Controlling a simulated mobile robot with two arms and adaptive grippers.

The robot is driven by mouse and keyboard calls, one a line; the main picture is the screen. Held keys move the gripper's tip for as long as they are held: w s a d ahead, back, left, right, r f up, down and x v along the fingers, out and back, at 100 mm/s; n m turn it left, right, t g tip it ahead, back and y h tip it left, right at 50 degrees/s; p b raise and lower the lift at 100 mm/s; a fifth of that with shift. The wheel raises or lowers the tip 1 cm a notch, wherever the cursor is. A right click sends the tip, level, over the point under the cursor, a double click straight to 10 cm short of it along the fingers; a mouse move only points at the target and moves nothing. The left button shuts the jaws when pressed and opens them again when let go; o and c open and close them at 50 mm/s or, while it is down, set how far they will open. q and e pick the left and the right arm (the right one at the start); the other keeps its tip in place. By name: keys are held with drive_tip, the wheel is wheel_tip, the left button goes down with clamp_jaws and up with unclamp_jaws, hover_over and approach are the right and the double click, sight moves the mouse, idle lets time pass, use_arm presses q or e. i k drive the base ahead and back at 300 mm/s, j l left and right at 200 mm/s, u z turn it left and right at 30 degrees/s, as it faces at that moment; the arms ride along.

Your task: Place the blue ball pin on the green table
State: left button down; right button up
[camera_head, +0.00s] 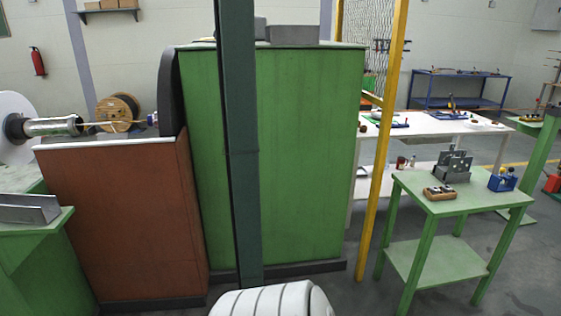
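The green table (470,200) stands at the right, with a lower shelf and green legs. A small blue piece (152,119) shows at the machine's left side, at the end of a shaft by the dark disc; I cannot tell whether it is the blue ball pin. On the green table are a blue holder (503,181) with dark items, a grey metal block (454,167) and a wooden block (439,193) with round pieces. Neither of my grippers is in view.
A tall green machine cabinet (290,160) fills the middle, with a brown panel (125,220) left of it. A dark green post (240,150) and a yellow post (380,160) stand in front. A white table (425,124) is behind the green table. Grey floor shows between them.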

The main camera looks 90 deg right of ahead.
sight(476, 201)
drive_tip(key=l+z, duration=0.1)
drive_tip(key=z, duration=0.3)
drive_tip(key=k+l+z, duration=0.15)
drive_tip(key=z, duration=0.3)
drive_tip(key=l+z, duration=0.1)
drive_tip(key=z, duration=0.3)
drive_tip(key=l+z, duration=0.15)
drive_tip(key=z, duration=0.25)
drive_tip(key=l+z, duration=0.85)
drive_tip(key=i+l+z, duration=0.2)
drive_tip(key=z, duration=0.2)
drive_tip(key=i+l+z, duration=0.15)
drive_tip(key=l+z, duration=0.3)
drive_tip(key=i+l+z, duration=0.4)
drive_tip(key=i+l, duration=1.05)
drive_tip(key=i, duration=0.15)
